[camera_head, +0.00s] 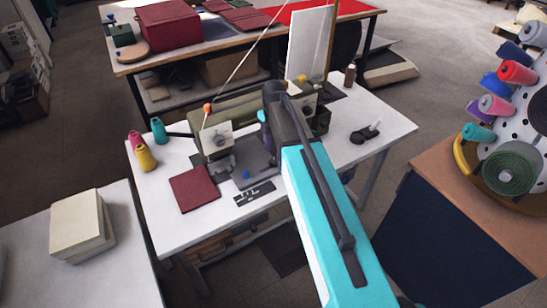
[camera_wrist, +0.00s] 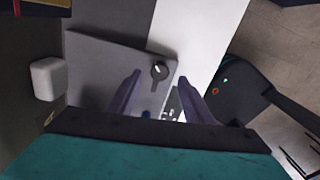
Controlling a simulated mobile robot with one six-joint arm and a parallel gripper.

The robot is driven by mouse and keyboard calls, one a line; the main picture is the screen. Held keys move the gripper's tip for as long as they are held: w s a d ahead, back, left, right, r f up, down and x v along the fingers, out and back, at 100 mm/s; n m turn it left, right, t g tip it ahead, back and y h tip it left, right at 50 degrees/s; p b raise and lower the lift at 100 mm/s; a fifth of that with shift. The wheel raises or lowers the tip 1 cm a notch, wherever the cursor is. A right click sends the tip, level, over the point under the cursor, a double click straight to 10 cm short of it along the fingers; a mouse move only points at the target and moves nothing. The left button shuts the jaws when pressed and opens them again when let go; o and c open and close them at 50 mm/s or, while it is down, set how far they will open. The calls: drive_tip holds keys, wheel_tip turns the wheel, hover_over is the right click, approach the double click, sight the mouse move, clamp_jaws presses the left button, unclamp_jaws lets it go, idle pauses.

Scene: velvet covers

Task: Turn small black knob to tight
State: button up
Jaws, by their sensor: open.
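A small black round knob (camera_wrist: 159,71) with a light mark on its face is on a flat grey plate (camera_wrist: 95,65) in the wrist view. My gripper (camera_wrist: 158,88) is open, its two dark fingers spread on either side below the knob in the picture. Nothing shows between the fingers as held, and I see no contact with the knob. In the head view my teal arm reaches to the olive and grey sewing machine (camera_head: 217,140) on the white table (camera_head: 230,217). The arm covers part of the machine; the knob cannot be made out there.
A dark red cloth-covered piece (camera_head: 194,188) lies before the machine. Thread spools, one yellow (camera_head: 146,158), stand at the table's left. A white upright panel (camera_head: 309,42) stands behind. The table's right front is clear.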

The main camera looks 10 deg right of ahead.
sight(274, 160)
drive_tip(key=shift+f+p, duration=0.6)
drive_tip(key=shift+f, duration=1.9)
drive_tip(key=c, duration=1.1)
